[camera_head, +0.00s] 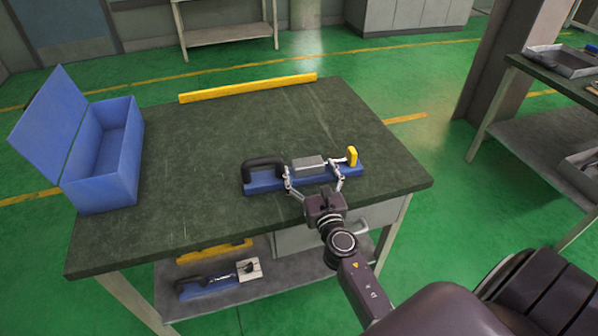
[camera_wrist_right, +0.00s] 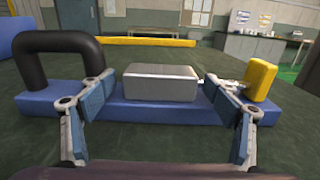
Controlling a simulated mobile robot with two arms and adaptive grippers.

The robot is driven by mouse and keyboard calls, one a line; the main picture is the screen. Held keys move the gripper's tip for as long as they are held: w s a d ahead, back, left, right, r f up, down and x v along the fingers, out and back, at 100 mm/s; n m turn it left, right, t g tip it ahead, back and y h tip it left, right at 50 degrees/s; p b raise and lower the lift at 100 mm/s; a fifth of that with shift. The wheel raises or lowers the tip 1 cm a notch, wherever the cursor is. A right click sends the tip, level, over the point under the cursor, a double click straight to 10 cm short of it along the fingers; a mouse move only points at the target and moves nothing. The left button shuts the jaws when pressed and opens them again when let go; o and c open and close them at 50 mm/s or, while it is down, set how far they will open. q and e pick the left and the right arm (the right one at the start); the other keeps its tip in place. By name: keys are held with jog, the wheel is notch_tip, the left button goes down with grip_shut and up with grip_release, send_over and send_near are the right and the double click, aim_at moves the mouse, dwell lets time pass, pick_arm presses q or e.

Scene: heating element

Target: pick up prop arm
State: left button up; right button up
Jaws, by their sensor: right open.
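A blue bar-shaped base (camera_head: 262,188) lies near the right front of the table; it also shows in the right wrist view (camera_wrist_right: 130,112). It carries a black arched handle (camera_head: 262,163) at its left end, a grey metal block (camera_head: 308,163) in the middle and a yellow upright piece (camera_head: 352,156) at its right end. Which part is the prop arm I cannot tell for sure. My right gripper (camera_head: 314,184) is open at the near side of the base. In the wrist view its fingers (camera_wrist_right: 158,92) stand left and right of the grey block, apart from it. My left gripper is out of view.
A long yellow bar (camera_head: 248,88) lies along the table's (camera_head: 180,150) back edge. An open blue box (camera_head: 115,165) stands at the left edge. The table's middle is clear. A lower shelf (camera_head: 290,282) holds similar blue and yellow parts. Another workbench (camera_head: 550,140) stands at the right.

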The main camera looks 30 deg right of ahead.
jog(key=c, duration=1.8)
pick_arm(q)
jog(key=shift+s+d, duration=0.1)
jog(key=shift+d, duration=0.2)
pick_arm(e)
jog(key=shift+r, duration=0.15)
jog(key=shift+c, duration=1.1)
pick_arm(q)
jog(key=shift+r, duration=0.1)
pick_arm(e)
jog(key=shift+r, duration=0.15)
